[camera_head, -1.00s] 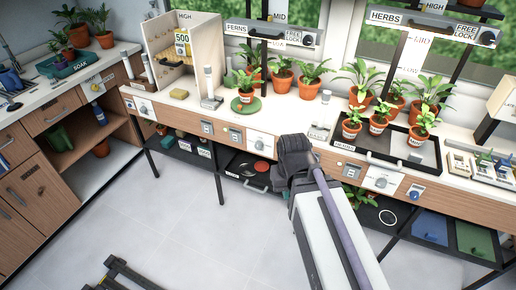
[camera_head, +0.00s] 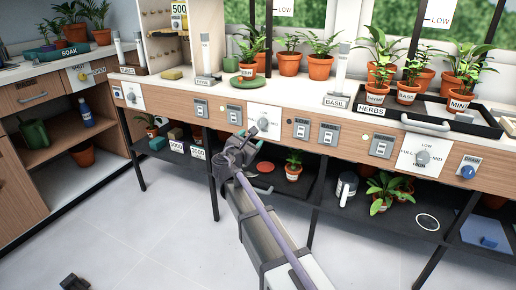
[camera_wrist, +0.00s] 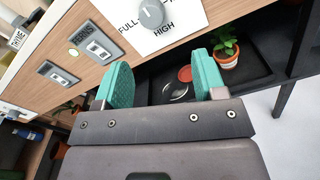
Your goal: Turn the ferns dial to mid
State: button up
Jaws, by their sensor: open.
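A white dial panel with a round grey knob (camera_head: 264,123) is on the wooden counter front, near the middle of the head view. In the wrist view its knob (camera_wrist: 151,13) shows at the top, with "FULL" to its left and "HIGH" below it; its exact setting is unclear. A grey switch plate labelled FERNS (camera_wrist: 95,43) is left of it. My gripper (camera_head: 246,134) is just in front of and below the panel, apart from the knob. Its two green fingers (camera_wrist: 163,78) are open and empty.
More switch plates (camera_head: 302,128) and another dial (camera_head: 422,158) are further right. A small potted plant (camera_head: 293,168) stands on the dark shelf below. Potted palms (camera_head: 320,66) and a black tray (camera_head: 480,124) are on the counter.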

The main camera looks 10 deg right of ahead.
aim_at(261, 124)
jog(key=w+d, duration=0.1)
jog(key=w, duration=0.2)
jog(key=w+d+n, duration=0.1)
jog(key=w+d, duration=0.1)
jog(key=w, duration=0.1)
jog(key=w+d+r+n, duration=0.1)
jog(key=w+d, duration=0.1)
jog(key=w, duration=0.1)
jog(key=shift+w+d, duration=0.15)
jog(key=shift+d, duration=0.1)
jog(key=c, duration=0.9)
